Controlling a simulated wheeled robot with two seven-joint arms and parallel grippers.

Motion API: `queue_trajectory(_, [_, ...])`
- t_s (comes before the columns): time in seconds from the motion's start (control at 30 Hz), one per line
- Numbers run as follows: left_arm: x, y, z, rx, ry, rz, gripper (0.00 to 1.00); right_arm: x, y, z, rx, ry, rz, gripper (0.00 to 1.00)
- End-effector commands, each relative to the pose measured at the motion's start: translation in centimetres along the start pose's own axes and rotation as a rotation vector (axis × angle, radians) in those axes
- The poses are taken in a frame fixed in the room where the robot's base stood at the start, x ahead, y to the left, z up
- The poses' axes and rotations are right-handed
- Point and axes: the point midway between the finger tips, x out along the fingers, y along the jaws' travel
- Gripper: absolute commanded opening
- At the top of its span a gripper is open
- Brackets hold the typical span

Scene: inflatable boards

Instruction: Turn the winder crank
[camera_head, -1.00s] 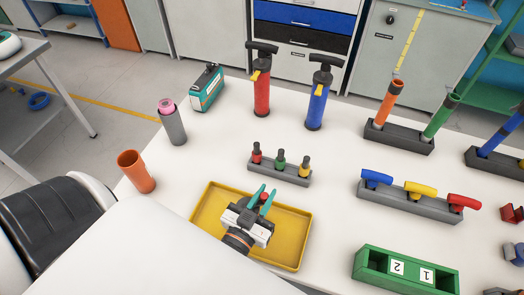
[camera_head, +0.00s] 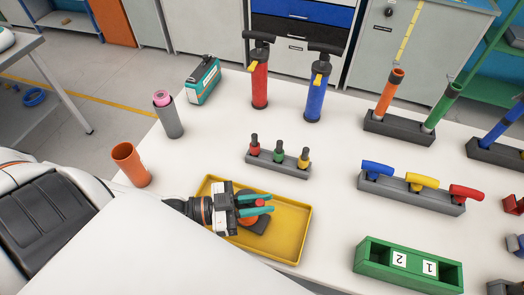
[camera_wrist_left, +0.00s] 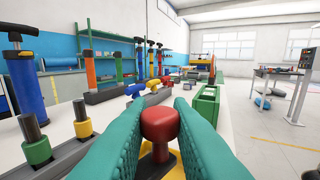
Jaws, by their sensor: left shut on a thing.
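My left gripper (camera_head: 258,205) is over the yellow tray (camera_head: 285,251), its teal fingers pointing to the right and lying level. In the left wrist view the fingers (camera_wrist_left: 158,130) are on both sides of a red knob (camera_wrist_left: 160,124) and shut on it. The knob stands on a dark part, which I take to be the winder crank. In the head view a dark grey base (camera_head: 257,222) shows in the tray below the fingers, and the gripper hides much of the crank. My right gripper is not in view.
A grey block with red, green and yellow-ringed pins (camera_head: 279,157) stands just behind the tray. An orange cup (camera_head: 130,164) is to the left. A green box (camera_head: 408,266) and a rack of coloured handles (camera_head: 412,190) stand to the right. Two pumps are farther back.

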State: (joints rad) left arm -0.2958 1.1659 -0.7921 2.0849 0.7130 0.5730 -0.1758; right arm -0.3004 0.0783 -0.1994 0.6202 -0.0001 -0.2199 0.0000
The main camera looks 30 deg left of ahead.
Motion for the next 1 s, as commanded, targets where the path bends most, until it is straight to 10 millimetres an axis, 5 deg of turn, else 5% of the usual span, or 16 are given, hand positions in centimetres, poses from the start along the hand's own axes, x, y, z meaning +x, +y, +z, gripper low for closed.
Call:
queue_trajectory(0.03, [-0.1, 0.0, -0.8, 0.01, 0.0, -0.049, 0.0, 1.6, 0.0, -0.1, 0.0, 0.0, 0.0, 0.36])
queue_trajectory(0.4, [-1.3, -0.8, -0.7, 0.01, -0.004, -0.397, 0.0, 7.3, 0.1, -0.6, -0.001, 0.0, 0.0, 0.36])
queue_trajectory(1.0, [-3.5, -1.1, -0.2, 0.007, -0.008, -0.966, 0.0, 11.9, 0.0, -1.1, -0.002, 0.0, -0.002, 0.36])
